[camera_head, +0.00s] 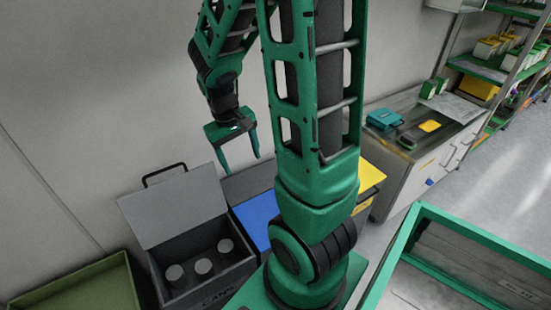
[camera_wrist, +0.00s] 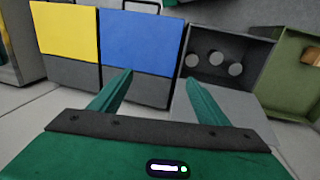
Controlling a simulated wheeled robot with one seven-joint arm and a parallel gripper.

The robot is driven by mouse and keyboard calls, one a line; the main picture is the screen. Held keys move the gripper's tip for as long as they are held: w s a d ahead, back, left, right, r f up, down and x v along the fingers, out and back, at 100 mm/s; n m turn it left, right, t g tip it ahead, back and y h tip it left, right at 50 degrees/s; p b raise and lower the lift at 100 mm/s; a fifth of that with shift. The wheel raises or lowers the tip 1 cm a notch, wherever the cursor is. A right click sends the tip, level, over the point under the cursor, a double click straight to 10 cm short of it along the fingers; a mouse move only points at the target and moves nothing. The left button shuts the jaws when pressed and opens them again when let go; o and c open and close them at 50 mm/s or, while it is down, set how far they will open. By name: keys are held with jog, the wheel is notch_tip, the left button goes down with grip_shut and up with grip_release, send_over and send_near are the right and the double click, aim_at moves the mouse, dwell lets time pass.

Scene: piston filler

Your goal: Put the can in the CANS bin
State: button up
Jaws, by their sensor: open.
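The CANS bin (camera_head: 235,284) is a dark box with a partly hidden label. Its grey lid (camera_head: 176,208) stands open against the wall side. Several round grey-topped cans are inside, among them one at the left (camera_head: 174,272); in the wrist view they show in the bin (camera_wrist: 258,52) as pale discs, such as the middle can (camera_wrist: 215,58). I cannot tell which can the task means. My gripper (camera_head: 241,165) is open and empty, high above and to the right of the open lid. In the wrist view its fingers (camera_wrist: 159,76) are spread with nothing between them.
A blue-lidded bin (camera_head: 258,218) and a yellow-lidded bin (camera_head: 370,175) stand right of the CANS bin. An olive crate (camera_head: 85,285) is at its left, with a brownish object (camera_wrist: 310,56) inside. A cabinet (camera_head: 425,150) stands behind.

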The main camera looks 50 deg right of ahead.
jog(key=s+a+r+m+y, duration=0.1)
jog(key=s+r, duration=0.4)
jog(key=s, duration=0.3)
jog(key=s+a+r+m+y, duration=0.1)
jog(key=s+r, duration=0.4)
jog(key=s, duration=0.3)
jog(key=shift+a+m+t, duration=0.3)
jog(key=shift+a+m, duration=0.05)
jog(key=shift+m, duration=0.05)
jog(key=shift+w, duration=0.15)
jog(key=shift+w+f, duration=0.2)
jog(key=shift+w, duration=0.25)
